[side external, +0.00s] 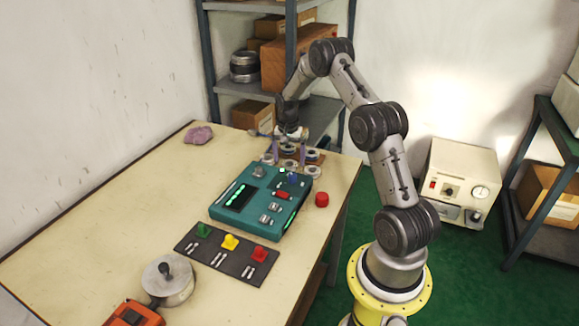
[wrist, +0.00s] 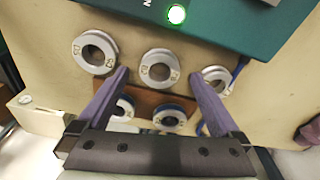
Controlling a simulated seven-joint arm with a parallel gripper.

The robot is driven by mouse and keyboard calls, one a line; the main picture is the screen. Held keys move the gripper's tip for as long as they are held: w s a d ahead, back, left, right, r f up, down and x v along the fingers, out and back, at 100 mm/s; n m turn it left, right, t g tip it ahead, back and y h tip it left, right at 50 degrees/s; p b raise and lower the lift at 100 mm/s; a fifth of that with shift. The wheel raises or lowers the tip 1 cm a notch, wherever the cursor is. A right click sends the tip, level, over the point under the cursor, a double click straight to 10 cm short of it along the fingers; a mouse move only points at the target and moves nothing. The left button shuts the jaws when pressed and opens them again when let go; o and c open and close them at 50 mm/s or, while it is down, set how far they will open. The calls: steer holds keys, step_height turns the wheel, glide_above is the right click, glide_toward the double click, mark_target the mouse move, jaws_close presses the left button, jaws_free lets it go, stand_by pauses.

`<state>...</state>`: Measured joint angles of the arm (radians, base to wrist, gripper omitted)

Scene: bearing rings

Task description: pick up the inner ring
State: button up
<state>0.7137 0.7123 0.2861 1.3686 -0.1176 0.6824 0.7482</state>
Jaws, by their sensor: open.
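Several pale metal rings lie at the far end of the table, and I cannot tell which one is the inner ring. In the wrist view one ring (wrist: 159,68) lies between and slightly beyond my fingertips, another ring (wrist: 95,52) is to the left and a third ring (wrist: 218,80) is to the right, partly behind the right finger. Two more rings, a left one (wrist: 125,108) and a right one (wrist: 170,118) with blue around it, sit on a brown board (wrist: 146,98). My gripper (wrist: 156,76) is open and points down over the rings, empty.
A teal control box (side external: 262,200) with lit green parts stands close to the rings. A dark mat (side external: 228,254) with coloured pieces and a round metal pot (side external: 168,281) lie nearer.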

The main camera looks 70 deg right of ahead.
steer(key=shift+d+f, duration=0.15)
steer(key=shift+f, duration=0.6)
steer(key=shift+c, duration=0.3)
jaws_close()
steer(key=shift+r, duration=0.1)
